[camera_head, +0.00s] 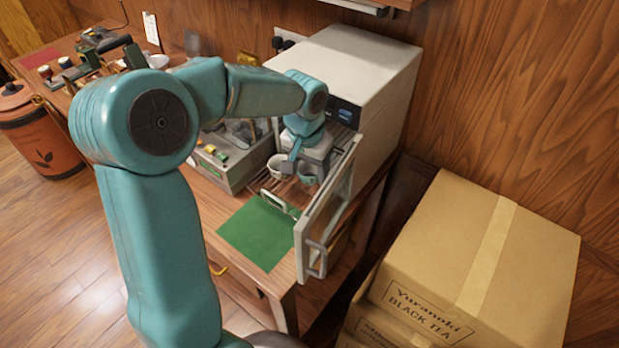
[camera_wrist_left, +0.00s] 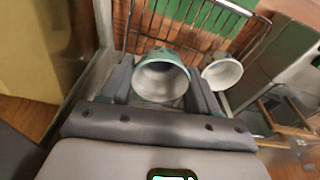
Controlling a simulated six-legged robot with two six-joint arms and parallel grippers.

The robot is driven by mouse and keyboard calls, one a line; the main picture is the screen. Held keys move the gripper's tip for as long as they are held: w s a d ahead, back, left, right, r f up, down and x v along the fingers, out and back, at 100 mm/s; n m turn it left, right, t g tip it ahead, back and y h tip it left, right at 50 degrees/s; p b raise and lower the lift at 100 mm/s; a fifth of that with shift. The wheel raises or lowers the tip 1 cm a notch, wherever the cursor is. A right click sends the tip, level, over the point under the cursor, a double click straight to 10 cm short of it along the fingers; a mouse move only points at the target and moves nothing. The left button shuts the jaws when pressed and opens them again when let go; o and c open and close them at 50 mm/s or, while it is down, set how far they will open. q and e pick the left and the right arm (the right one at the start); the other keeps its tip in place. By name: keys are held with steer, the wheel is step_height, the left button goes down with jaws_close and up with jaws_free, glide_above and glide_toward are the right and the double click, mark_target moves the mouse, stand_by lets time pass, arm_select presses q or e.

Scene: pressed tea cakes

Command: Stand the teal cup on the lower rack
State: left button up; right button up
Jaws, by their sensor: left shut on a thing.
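My left gripper (camera_head: 308,168) reaches into the space at the open front of the white cabinet and is shut on the teal cup. The teal cup (camera_head: 307,178) also shows in the left wrist view (camera_wrist_left: 161,77), between the two fingers with its pale inside facing the camera. The wire rack (camera_head: 285,190) juts out under the cup, and its bars show in the left wrist view (camera_wrist_left: 150,38). I cannot tell whether the cup touches the rack. A second, pale cup (camera_head: 275,172) is beside it; it shows in the left wrist view (camera_wrist_left: 222,73).
The cabinet (camera_head: 352,70) has its door (camera_head: 328,215) swung open at the right of the rack. A green mat (camera_head: 250,238) lies on the table in front. A grey box (camera_head: 228,172) with small items is to the left. Cardboard boxes (camera_head: 450,270) stand at the right.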

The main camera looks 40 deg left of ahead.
mark_target(309, 181)
arm_select(q)
steer(key=f, duration=0.4)
steer(key=shift+w+a+f, duration=0.1)
steer(key=shift+w+f, duration=0.2)
steer(key=shift+f, duration=0.05)
steer(key=shift+s+a, duration=0.1)
steer(key=shift+s, duration=0.2)
steer(key=shift+w+f, duration=0.1)
steer(key=shift+f, duration=0.05)
steer(key=o, duration=1)
steer(key=shift+w, duration=0.15)
steer(key=shift+o, duration=0.2)
